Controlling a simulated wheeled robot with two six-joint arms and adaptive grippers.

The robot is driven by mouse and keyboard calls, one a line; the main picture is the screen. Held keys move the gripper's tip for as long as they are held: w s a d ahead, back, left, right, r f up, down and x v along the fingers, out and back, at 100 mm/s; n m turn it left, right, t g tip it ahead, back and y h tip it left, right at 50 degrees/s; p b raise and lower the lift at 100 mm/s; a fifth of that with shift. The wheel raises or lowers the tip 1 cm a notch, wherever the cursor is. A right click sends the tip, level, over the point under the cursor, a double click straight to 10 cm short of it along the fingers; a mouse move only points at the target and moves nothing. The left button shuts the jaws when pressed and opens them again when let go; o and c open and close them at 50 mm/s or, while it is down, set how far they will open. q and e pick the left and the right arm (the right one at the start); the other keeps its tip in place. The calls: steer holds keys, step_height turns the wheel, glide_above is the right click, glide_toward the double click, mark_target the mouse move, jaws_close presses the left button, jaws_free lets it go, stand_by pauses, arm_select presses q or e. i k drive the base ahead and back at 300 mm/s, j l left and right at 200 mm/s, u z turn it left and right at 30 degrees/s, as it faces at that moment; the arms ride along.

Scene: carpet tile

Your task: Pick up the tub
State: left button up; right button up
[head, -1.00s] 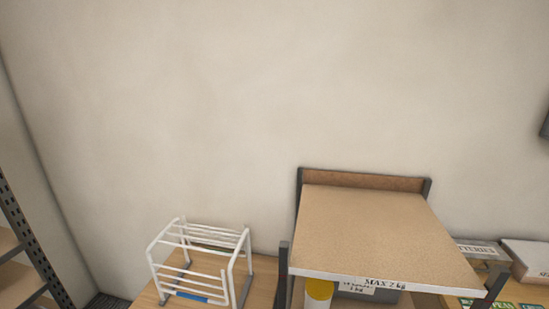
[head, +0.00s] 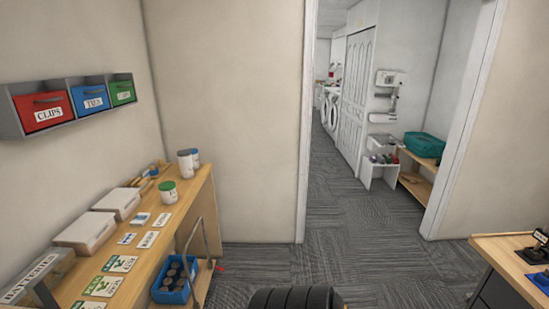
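A teal tub (head: 425,144) sits on top of a low wooden shelf unit in the far room, beyond the doorway. It is small in view and appears upright. Nearer, a white tub with a green lid (head: 168,192) stands on the wooden bench at the left, with a larger white container (head: 186,165) behind it. I cannot tell which of these the task means. Neither of my grippers is in view.
The bench (head: 177,222) runs along the left wall, with boxes and labels on it. A blue crate of dark cans (head: 174,280) is by its near side. Grey carpet (head: 325,225) leads through the doorway. A black ribbed round thing (head: 295,298) is at the bottom. A desk (head: 515,255) is at right.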

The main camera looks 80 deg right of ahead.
mark_target(184, 158)
steer(key=z, duration=1.85)
steer(key=i+l+u, duration=0.1)
steer(key=i+u, duration=0.3)
steer(key=i+l+u, duration=0.15)
steer(key=u, duration=0.3)
steer(key=i+l+u, duration=0.25)
steer(key=u, duration=0.15)
